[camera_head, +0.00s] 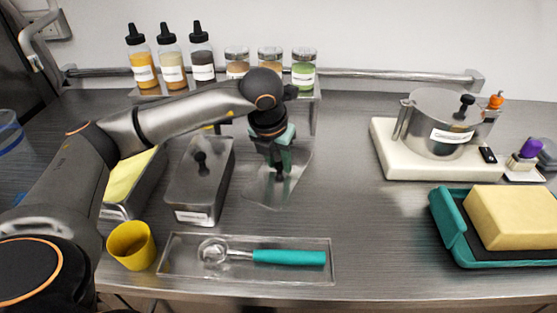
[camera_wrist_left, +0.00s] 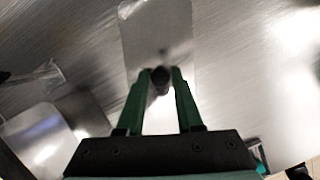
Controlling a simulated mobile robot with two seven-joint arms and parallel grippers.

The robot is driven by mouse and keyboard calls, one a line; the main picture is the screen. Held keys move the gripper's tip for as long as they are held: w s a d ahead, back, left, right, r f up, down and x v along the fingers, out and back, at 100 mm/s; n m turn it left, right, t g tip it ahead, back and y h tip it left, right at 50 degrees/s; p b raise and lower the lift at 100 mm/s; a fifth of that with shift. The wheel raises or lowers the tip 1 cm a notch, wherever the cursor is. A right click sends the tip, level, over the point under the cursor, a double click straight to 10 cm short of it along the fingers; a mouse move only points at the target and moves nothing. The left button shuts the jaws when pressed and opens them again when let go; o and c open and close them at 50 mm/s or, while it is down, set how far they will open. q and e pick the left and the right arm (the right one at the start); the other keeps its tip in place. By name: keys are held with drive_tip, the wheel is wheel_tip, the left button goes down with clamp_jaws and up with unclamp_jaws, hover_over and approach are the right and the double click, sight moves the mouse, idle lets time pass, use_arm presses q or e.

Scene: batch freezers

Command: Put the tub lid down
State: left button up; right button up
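The tub lid (camera_head: 263,190) is a grey metal plate with a dark knob, over the counter right of the lidded tub. It also shows in the left wrist view (camera_wrist_left: 158,25). My left gripper (camera_head: 277,172) points down over the lid, its green fingers on both sides of the knob (camera_wrist_left: 161,82), apparently shut on it. I cannot tell whether the lid touches the counter. An open metal tub (camera_head: 125,211) with pale yellow contents stands at the left, partly behind my arm. My right gripper is not in view.
A lidded metal tub (camera_head: 190,192) stands left of the lid. A tray (camera_head: 171,258) with a teal-handled scoop (camera_head: 289,257) lies in front, beside a yellow cup (camera_head: 131,246). A bottle and jar shelf (camera_head: 316,98) stands behind. Counter right of the lid is clear up to the white base (camera_head: 398,165).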

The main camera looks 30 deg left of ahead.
use_arm(q)
drive_tip(key=o, duration=0.3)
drive_tip(key=shift+s+r, duration=0.1)
drive_tip(key=shift+r, duration=0.5)
drive_tip(key=p+v, duration=0.1)
drive_tip(key=v, duration=1)
drive_tip(key=shift+s+r, duration=0.1)
